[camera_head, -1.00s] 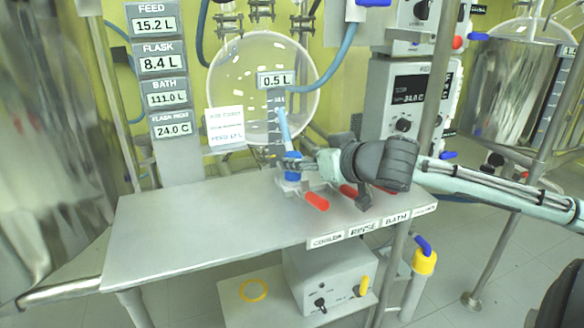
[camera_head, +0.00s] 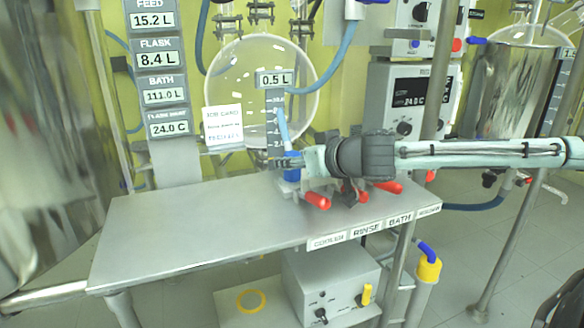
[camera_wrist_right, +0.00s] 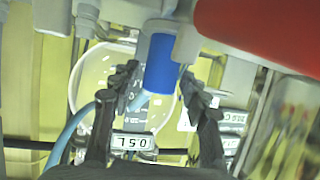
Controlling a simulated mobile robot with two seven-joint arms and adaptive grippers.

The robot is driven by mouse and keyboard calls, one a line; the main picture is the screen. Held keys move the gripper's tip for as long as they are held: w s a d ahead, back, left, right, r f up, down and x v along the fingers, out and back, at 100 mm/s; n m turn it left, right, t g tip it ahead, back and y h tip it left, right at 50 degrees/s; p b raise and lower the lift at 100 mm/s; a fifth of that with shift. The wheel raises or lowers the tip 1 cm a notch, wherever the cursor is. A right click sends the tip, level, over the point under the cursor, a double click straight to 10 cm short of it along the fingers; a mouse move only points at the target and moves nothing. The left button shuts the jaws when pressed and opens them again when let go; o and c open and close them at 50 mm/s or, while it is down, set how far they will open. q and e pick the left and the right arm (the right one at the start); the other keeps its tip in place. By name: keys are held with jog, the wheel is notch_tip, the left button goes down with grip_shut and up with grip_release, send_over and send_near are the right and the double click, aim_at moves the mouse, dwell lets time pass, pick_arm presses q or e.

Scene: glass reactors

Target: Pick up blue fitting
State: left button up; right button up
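The blue fitting (camera_head: 291,175) is upright on the stand at the back of the grey bench, below the round glass flask. My right gripper (camera_head: 287,163) reaches it from the right and partly covers it. In the right wrist view the blue fitting (camera_wrist_right: 162,64) lies between the two black fingertips of my right gripper (camera_wrist_right: 160,74). The fingers are open, one on each side, with a narrow gap visible on both sides. My left gripper is not in view.
Red-handled valves (camera_head: 317,200) stick out just below my right gripper. A red part (camera_wrist_right: 262,35) looms close in the right wrist view. The glass flask (camera_head: 235,85) and a blue hose (camera_head: 335,65) are behind. The bench top (camera_head: 190,230) is clear at front left.

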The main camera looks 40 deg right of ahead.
grip_shut()
jog(key=shift+r, duration=0.1)
